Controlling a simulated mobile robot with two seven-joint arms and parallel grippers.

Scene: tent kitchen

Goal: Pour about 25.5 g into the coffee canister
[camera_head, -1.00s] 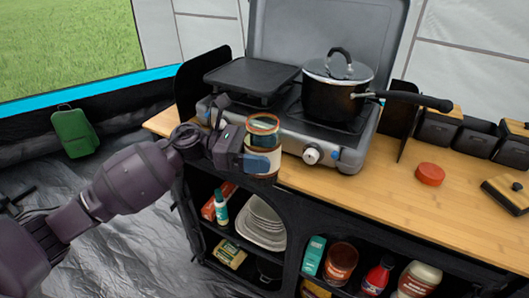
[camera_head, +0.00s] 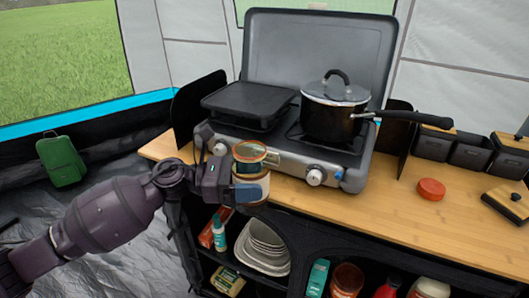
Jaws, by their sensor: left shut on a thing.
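My left gripper (camera_head: 240,183) is shut on a round open-topped jar (camera_head: 252,188). The jar has a reddish rim, a clear upper part and a pale label band, and a finger covers part of its lower side. It is held roughly upright at the front edge of the counter, in front of the stove. What is inside cannot be made out clearly. I cannot tell whether this jar is the coffee canister; no other container in view is clearly marked as one. My right gripper is not in view.
A camping stove (camera_head: 350,176) stands behind the jar with a black griddle (camera_head: 248,101) and a lidded pot (camera_head: 334,112). A red round lid (camera_head: 431,190) lies on the wooden counter (camera_head: 385,205). Dark bins (camera_head: 434,147) stand at right. Plates (camera_head: 262,247) sit on the shelf below.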

